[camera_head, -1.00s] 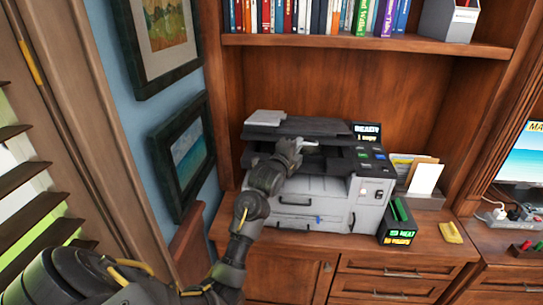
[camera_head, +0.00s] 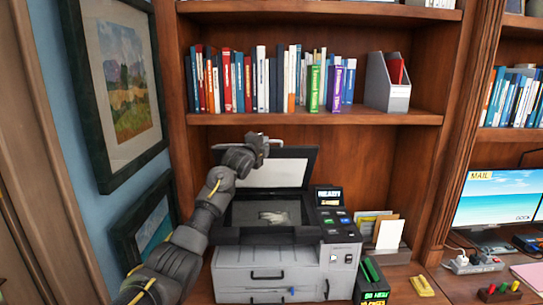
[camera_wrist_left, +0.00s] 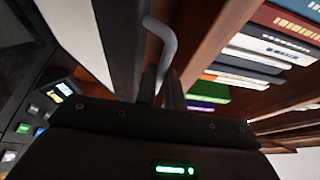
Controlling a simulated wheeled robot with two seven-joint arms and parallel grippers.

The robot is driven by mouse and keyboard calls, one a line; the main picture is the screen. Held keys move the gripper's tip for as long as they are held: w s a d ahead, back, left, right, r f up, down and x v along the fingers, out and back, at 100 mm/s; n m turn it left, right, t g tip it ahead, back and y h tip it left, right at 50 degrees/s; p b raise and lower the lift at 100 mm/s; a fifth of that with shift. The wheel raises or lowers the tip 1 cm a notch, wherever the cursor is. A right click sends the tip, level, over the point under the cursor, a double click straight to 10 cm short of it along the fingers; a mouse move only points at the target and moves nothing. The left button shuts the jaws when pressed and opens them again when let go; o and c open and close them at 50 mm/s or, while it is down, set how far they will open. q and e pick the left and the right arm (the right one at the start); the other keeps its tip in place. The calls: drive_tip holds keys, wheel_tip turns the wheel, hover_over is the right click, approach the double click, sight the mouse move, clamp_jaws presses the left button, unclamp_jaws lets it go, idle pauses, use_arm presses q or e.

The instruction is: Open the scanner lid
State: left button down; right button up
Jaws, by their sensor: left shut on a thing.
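The scanner (camera_head: 270,265) is a grey and black machine on the wood cabinet, with a control panel on its right side. Its lid (camera_head: 290,170) stands raised, with the white underside facing forward. The dark scanning bed (camera_head: 265,213) is uncovered, and something pale shows on the glass. My left gripper (camera_head: 262,143) is at the top front edge of the lid, shut on the lid's handle. The left wrist view shows the grey curved handle (camera_wrist_left: 162,40) running down between the dark fingers (camera_wrist_left: 165,92). My right gripper is in neither view.
A shelf of books (camera_head: 270,80) with a grey file holder (camera_head: 388,88) is just above and behind the lid. A paper organizer (camera_head: 385,235) stands right of the scanner. Framed pictures (camera_head: 118,75) hang on the left wall.

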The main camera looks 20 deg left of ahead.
use_arm(q)
drive_tip(key=shift+w+a+r, duration=0.15)
drive_tip(key=shift+w+r, duration=0.3)
drive_tip(key=shift+r, duration=0.15)
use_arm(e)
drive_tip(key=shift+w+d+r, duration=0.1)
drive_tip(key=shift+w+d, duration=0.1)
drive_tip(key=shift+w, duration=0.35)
use_arm(q)
drive_tip(key=c, duration=1.5)
unclamp_jaws()
drive_tip(key=shift+s, duration=0.1)
drive_tip(key=shift+s+d, duration=0.1)
drive_tip(key=shift+d, duration=0.1)
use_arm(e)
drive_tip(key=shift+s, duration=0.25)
use_arm(q)
drive_tip(key=shift+a, duration=0.1)
drive_tip(key=s+b, duration=0.2)
drive_tip(key=s, duration=0.3)
drive_tip(key=s+b, duration=0.3)
drive_tip(key=s, duration=0.2)
drive_tip(key=shift+s+f, duration=0.2)
drive_tip(key=shift+s, duration=0.2)
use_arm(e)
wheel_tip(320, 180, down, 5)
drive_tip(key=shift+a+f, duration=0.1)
